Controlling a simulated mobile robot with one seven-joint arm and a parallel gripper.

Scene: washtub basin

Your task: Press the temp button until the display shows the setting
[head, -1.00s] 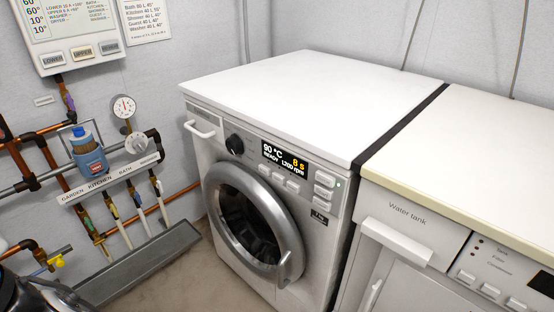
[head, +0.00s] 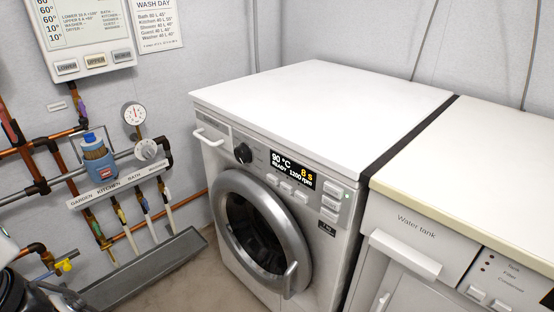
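The washing machine (head: 345,240) stands in the middle with its round door (head: 262,232) closed. Its display (head: 294,172) is lit and reads 90 °C, READY, 1200 rpm and 8 s in yellow. A row of small pale buttons (head: 287,188) lies under the display, and larger buttons (head: 330,201) sit at its right. Their labels are too small to read, so I cannot tell which is the temp button. A black knob (head: 243,153) is left of the display. My gripper is not in view.
A dryer (head: 420,225) marked "Water tank" stands close on the right. At left are wall pipes with valves, a blue-capped bottle (head: 98,165), a gauge (head: 134,114) and a floor trough (head: 150,270). A wall panel (head: 85,40) and WASH DAY sheet (head: 158,25) hang above.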

